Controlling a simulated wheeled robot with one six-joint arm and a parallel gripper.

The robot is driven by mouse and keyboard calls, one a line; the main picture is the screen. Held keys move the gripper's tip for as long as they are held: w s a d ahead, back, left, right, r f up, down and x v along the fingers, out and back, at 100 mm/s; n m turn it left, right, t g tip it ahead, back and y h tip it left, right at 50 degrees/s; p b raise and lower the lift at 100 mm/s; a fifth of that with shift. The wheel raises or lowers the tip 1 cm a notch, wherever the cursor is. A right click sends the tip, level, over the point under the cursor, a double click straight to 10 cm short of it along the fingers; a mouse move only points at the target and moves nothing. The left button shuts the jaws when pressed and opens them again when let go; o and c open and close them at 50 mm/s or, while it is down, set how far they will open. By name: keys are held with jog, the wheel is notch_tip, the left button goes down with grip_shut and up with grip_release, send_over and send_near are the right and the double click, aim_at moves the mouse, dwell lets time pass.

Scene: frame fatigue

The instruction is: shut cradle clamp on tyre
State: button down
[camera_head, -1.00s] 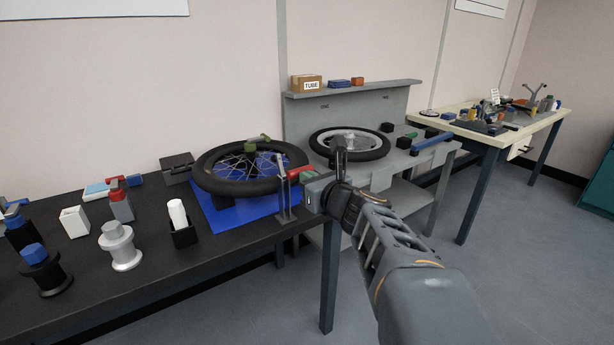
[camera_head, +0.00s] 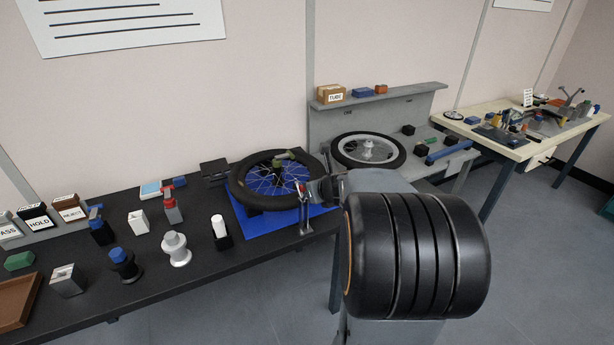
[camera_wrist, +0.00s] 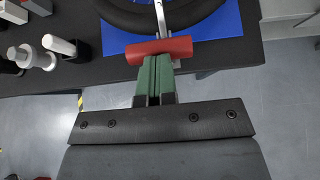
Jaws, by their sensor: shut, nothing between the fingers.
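The tyre's near edge shows in the wrist view (camera_wrist: 120,14). The cradle clamp (camera_head: 305,217) is a grey metal upright at the tyre's right front edge. Its red handle bar (camera_wrist: 160,49) lies crosswise at the end of a grey lever in the wrist view. My gripper (camera_wrist: 155,61) is shut and empty, its green fingertips at the handle's near side. Contact is not certain. In the head view my arm hides most of the gripper.
A white cylinder in a black holder (camera_head: 222,240) and a white spool (camera_head: 175,250) stand left of the mat. A grey stand (camera_head: 400,103) with a second wheel (camera_head: 368,150) is behind on the right. Open floor lies in front of the bench.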

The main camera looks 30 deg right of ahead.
jog(key=w+r+p, duration=0.1)
jog(key=p, duration=0.1)
jog(key=w+g+p, duration=0.1)
jog(key=p, duration=0.1)
jog(key=shift+w+d+r, duration=0.2)
jog(key=shift+r, duration=0.2)
jog(key=shift+w+d+r+p, duration=0.15)
jog(key=shift+w+p, duration=0.25)
jog(key=shift+w, duration=0.25)
jog(key=shift+w+a+r+p, duration=0.1)
jog(key=shift+w+p, duration=0.3)
jog(key=shift+w, duration=0.2)
jog(key=shift+w+d+r+p, duration=0.1)
jog(key=shift+w+p, duration=0.15)
jog(key=shift+w, duration=0.45)
jog(key=shift+w+d+r+p, duration=0.1)
jog(key=shift+w+p, duration=0.1)
jog(key=shift+w, duration=0.5)
